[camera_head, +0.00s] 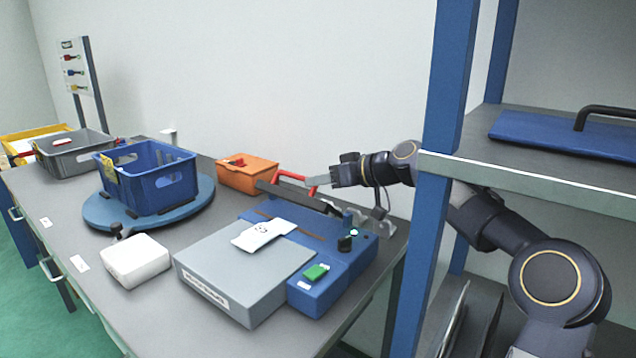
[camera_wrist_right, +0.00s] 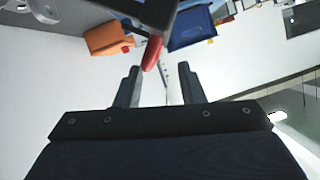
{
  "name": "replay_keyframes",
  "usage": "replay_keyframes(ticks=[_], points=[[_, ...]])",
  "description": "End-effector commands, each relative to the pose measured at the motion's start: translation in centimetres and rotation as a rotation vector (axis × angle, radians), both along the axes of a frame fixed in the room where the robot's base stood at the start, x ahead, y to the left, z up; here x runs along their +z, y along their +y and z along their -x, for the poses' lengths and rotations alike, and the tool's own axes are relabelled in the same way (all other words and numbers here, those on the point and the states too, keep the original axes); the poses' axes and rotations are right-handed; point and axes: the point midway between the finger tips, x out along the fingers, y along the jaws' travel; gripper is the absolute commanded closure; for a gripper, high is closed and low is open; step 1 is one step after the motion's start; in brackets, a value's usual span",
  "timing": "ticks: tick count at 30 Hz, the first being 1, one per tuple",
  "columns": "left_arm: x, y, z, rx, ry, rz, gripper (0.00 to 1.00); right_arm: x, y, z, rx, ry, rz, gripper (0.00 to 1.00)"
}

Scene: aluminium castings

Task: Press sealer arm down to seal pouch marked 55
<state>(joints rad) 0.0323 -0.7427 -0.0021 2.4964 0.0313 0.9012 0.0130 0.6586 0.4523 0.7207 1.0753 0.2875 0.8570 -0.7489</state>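The white pouch (camera_head: 258,236), with a dark marking I read as 55, lies flat across the grey platform (camera_head: 235,275) and the edge of the blue sealer (camera_head: 330,258). The sealer's dark arm (camera_head: 327,206) is raised at the back, with a red handle (camera_head: 290,175). My right gripper (camera_head: 314,182) is beside the red handle, fingers pointing left. In the right wrist view, my right gripper (camera_wrist_right: 160,68) is open, with the red handle (camera_wrist_right: 152,53) just beyond its fingertips, nearer the left finger. I cannot tell whether they touch. My left gripper is not in view.
An orange bin (camera_head: 247,174) stands behind the sealer arm. A blue crate (camera_head: 150,180) sits on a round blue turntable (camera_head: 100,214). A white box (camera_head: 135,262) is at the front. A blue shelf post (camera_head: 442,150) stands in front of my right arm.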

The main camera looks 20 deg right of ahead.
Motion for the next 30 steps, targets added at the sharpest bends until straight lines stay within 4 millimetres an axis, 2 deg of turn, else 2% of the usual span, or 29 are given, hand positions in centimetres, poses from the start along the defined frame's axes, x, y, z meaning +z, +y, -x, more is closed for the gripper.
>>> replay_keyframes(ticks=[5,30], points=[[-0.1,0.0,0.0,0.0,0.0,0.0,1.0,0.1,0.0,0.1,0.002,-0.001,-0.001,0.66],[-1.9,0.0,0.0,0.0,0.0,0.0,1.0,1.9,-3.8,4.1,-0.003,-0.001,0.002,0.66]])
